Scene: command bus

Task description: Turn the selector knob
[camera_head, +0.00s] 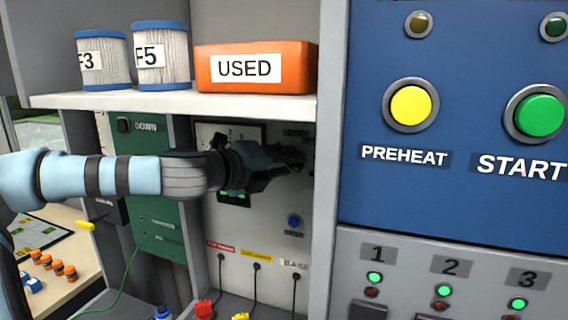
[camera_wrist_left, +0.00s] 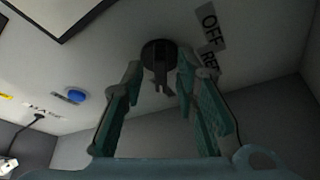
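The selector knob (camera_wrist_left: 160,56) is black and round with a raised bar, on a pale panel in the left wrist view. A label reading OFF and a second, partly hidden label sit to its right. My left gripper (camera_wrist_left: 158,70) is open, with one finger on each side of the knob; I cannot tell whether either finger touches it. In the head view my left gripper (camera_head: 284,160) reaches into the bay under the white shelf and hides most of the knob. My right gripper is in neither view.
The white shelf (camera_head: 170,101) above my left arm holds two filters and an orange USED box (camera_head: 256,68). A grey post (camera_head: 328,150) stands right of the bay. A blue button (camera_head: 294,221) and hanging cables are below the gripper. A blue panel (camera_head: 460,200) is at right.

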